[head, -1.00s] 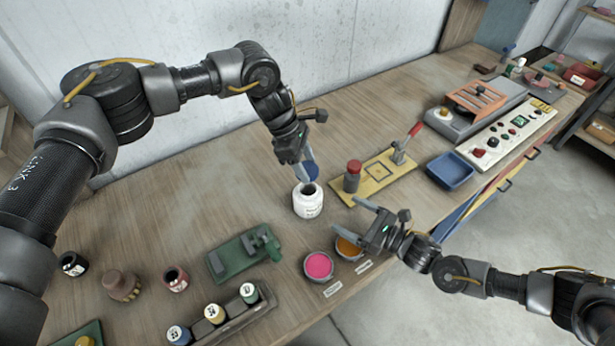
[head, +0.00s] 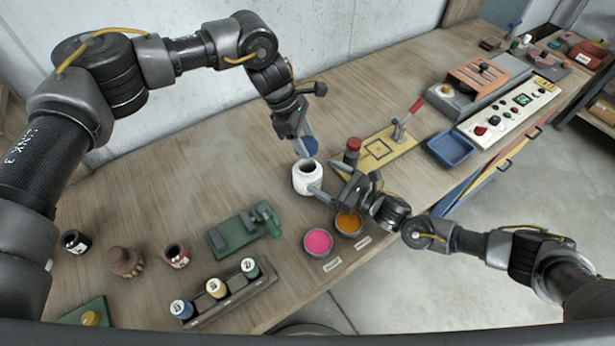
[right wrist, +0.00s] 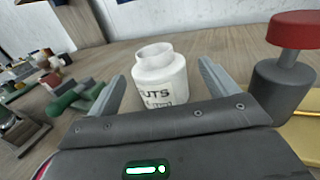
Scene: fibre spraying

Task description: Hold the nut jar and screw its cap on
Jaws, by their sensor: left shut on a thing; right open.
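The white nut jar (head: 307,181) stands upright and open-mouthed on the bench. It also shows in the right wrist view (right wrist: 160,80), with part of its dark lettering visible. My left gripper (head: 304,150) is above and behind the jar, shut on the round blue cap (head: 310,146), which is apart from the jar's mouth. The fingers partly hide the cap. My right gripper (head: 326,179) is open at the jar's right side. In the right wrist view its fingers point toward the jar, one on either side, with gaps visible.
A red-topped grey post (head: 352,152) on a yellow plate (head: 385,146) stands close right of the jar. Pink (head: 318,241) and orange (head: 348,222) bowls lie in front, below my right gripper. A green fixture (head: 240,232) is at front left. Bare bench lies left of the jar.

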